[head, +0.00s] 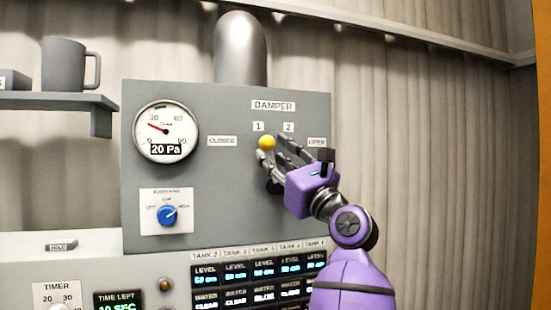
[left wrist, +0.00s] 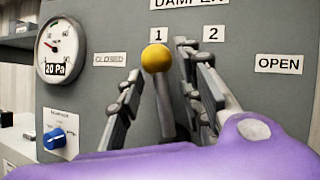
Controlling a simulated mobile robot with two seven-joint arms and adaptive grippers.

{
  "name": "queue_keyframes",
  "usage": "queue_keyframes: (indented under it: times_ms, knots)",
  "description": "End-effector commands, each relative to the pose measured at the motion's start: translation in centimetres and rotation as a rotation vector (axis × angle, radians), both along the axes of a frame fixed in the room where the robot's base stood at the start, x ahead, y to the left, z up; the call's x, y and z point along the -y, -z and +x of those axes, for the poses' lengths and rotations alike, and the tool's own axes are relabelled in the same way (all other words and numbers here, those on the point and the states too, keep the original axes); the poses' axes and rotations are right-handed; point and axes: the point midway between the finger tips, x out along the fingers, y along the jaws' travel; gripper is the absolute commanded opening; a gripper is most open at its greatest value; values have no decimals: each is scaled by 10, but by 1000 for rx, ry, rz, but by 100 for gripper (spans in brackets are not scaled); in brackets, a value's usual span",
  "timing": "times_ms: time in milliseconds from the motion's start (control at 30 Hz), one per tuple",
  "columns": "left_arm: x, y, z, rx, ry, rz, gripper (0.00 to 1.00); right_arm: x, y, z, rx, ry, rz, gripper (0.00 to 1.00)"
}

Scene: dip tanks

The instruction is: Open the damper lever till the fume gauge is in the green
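The damper lever has a yellow knob (head: 267,143) and stands just below the "1" label, between the CLOSED and OPEN labels. In the left wrist view the knob (left wrist: 156,58) sits on a grey shaft. The round fume gauge (head: 166,132) reads 20 Pa. Its red needle points up and left, short of a small green band near the top of the dial. My left gripper (head: 276,152) is at the lever. Its fingers (left wrist: 158,72) are apart on either side of the shaft, with a gap visible on the left. My right gripper is out of view.
The grey panel carries a CLOSED label (head: 222,141), an OPEN label (head: 317,142) and a blue knob (head: 168,215). Tank displays (head: 262,270) line the console below. A shelf (head: 60,100) with a mug (head: 68,64) is at the left.

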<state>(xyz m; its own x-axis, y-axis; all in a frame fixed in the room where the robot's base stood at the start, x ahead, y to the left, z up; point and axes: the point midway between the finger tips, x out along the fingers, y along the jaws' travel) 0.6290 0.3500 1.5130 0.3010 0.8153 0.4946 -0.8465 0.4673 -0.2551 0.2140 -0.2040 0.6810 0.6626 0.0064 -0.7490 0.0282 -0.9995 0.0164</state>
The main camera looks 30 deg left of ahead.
Motion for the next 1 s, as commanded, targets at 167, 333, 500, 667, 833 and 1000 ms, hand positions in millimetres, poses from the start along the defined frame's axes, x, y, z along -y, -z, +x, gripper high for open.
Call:
queue_keyframes:
  times_ms: [167, 333, 500, 667, 833, 1000]
  knots:
    - [0, 1, 0, -2, 0, -1, 35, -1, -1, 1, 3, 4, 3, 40]
    - [5, 5, 0, -4, 2, -2, 35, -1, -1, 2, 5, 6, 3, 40]
    - [26, 18, -8, -4, 5, -2, 35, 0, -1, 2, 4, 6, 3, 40]
    - [55, 36, -19, -5, 3, -2, 35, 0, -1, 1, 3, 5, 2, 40]
    - [80, 50, -29, -3, 1, -3, 35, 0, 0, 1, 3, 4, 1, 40]
    - [94, 58, -35, -1, 1, -2, 35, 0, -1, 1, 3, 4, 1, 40]
